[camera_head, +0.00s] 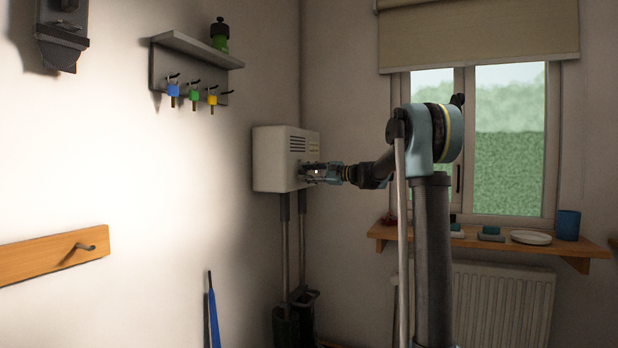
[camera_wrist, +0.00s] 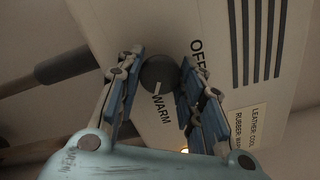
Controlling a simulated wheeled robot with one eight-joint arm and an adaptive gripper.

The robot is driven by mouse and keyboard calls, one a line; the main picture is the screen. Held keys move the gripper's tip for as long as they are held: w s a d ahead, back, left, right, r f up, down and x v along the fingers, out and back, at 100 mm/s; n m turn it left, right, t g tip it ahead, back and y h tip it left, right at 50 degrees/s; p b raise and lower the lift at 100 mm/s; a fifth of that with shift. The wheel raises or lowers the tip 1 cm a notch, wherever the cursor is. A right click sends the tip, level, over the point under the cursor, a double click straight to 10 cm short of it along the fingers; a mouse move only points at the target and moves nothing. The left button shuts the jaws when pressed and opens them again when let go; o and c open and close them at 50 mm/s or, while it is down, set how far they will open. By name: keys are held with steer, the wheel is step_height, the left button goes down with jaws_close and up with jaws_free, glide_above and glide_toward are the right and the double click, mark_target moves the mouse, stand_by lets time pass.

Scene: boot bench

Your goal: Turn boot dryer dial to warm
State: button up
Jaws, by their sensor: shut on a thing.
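The boot dryer (camera_head: 270,158) is a white wall box with vent slots and two grey pipes below. In the wrist view its front (camera_wrist: 205,22) carries a round dark dial (camera_wrist: 158,70), with the labels OFF and WARM beside it. A pale pointer mark on the dial points toward WARM. My gripper (camera_head: 312,172) is at the dryer's front; in the wrist view its two fingers (camera_wrist: 162,62) are on either side of the dial, shut on it. The finger edges hide part of the face and any label behind them.
A hook shelf with coloured tags (camera_head: 193,92) and a green bottle (camera_head: 220,36) is on the wall at left. A wooden sill (camera_head: 480,240) holds a blue cup (camera_head: 568,225) and a white dish (camera_head: 530,237). A radiator (camera_head: 505,305) stands below it.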

steer(key=shift+f, duration=0.15)
steer(key=o, duration=1.1)
steer(key=v, duration=1.2)
